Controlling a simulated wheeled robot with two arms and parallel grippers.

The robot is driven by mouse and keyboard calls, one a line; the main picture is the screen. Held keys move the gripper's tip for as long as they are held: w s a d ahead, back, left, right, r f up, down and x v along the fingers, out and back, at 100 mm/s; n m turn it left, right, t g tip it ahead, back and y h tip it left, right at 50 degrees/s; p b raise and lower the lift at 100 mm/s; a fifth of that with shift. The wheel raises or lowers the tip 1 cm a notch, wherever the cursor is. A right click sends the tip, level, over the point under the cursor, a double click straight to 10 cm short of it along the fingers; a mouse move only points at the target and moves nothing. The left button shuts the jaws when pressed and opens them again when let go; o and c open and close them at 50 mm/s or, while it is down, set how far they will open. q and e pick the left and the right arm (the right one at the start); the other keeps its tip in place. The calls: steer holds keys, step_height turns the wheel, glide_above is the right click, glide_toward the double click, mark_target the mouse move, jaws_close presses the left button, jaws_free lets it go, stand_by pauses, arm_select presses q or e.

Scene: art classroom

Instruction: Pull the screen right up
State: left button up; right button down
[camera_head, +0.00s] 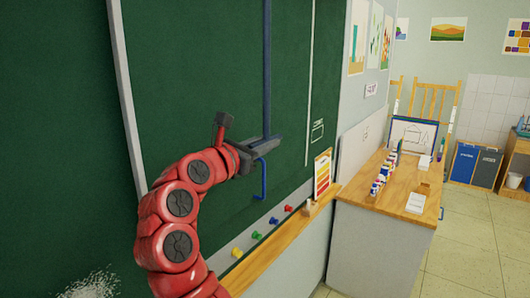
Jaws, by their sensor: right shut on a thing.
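My right gripper (266,146) is in front of the green board, its fingers shut on a blue rod (267,70). The rod runs straight up from the fingers and out of the top of the view. A blue hooked end (263,182) hangs just below the fingers, in front of the board. No separate screen can be made out; the large green board (200,60) fills the left half, with pale vertical strips on it. My left gripper is not in view.
A wooden ledge (262,258) runs under the board, with coloured magnets (273,220) above it and a colour chart (322,175) at its far end. A wooden-topped cabinet (385,208) with paints stands at the right. Floor (470,262) is clear beyond it.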

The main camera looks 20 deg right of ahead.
mark_target(264, 84)
step_height(264, 84, up, 12)
steer(key=p, duration=0.7)
steer(key=shift+r+p, duration=0.45)
steer(key=shift+d+r, duration=0.1)
steer(key=c, duration=0.9)
jaws_free()
steer(key=shift+o, duration=0.5)
steer(key=shift+f, duration=0.2)
